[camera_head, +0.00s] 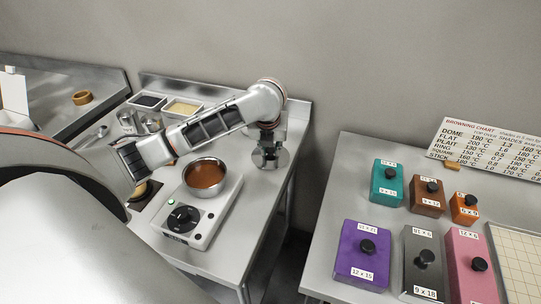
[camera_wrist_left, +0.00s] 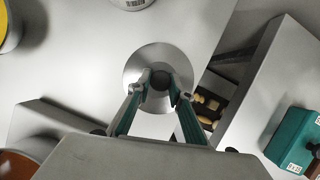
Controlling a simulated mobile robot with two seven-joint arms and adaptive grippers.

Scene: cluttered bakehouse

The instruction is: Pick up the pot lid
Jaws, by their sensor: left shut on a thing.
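The pot lid (camera_head: 283,159) is a round, shiny metal disc near the right edge of the steel bench in the head view. It also shows in the left wrist view (camera_wrist_left: 136,70), with a dark round knob at its middle. My left gripper (camera_head: 267,150) reaches down from above and is shut on the lid's knob, one finger on each side, as the left wrist view (camera_wrist_left: 160,86) shows. I cannot tell whether the lid touches the bench. My right gripper is not in view.
An open pot of brown filling (camera_head: 206,174) stands on a hotplate (camera_head: 183,216) left of the lid. Two trays (camera_head: 182,107) sit at the back. A gap separates this bench from the right table (camera_head: 335,205), which holds several coloured knobbed blocks (camera_head: 362,255).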

